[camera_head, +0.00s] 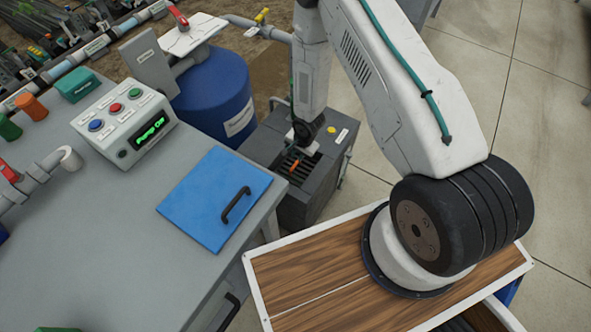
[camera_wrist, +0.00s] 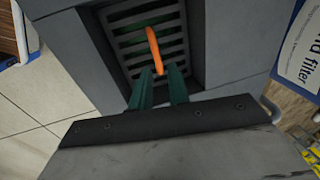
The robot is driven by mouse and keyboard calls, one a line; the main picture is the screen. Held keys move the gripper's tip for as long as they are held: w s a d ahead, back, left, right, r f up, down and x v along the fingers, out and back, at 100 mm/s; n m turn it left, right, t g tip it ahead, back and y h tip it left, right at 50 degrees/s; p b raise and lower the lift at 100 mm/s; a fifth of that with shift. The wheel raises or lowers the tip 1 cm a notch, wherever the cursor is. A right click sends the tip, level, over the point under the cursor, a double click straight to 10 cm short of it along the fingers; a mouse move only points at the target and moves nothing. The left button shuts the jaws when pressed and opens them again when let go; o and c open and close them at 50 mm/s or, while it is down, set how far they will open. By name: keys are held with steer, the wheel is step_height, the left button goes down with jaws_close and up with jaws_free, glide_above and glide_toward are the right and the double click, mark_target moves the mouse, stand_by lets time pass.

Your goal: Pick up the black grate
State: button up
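The black grate (camera_wrist: 120,42) is a slatted panel set in the square opening of a grey box. An orange bar-like piece (camera_wrist: 155,48) lies across its slats. The near end of the orange piece appears between or just beyond the fingertips. I cannot tell whether they touch it.
The grey box (camera_head: 315,205) stands on the tiled floor between a blue barrel (camera_head: 215,95) and the wood-topped surface bearing my arm. Open floor lies right.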

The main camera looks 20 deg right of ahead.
mark_target(295, 164)
steer(key=f, duration=0.8)
steer(key=shift+w+a, duration=0.35)
steer(key=shift+a, duration=0.05)
steer(key=shift+c, duration=0.4)
jaws_close()
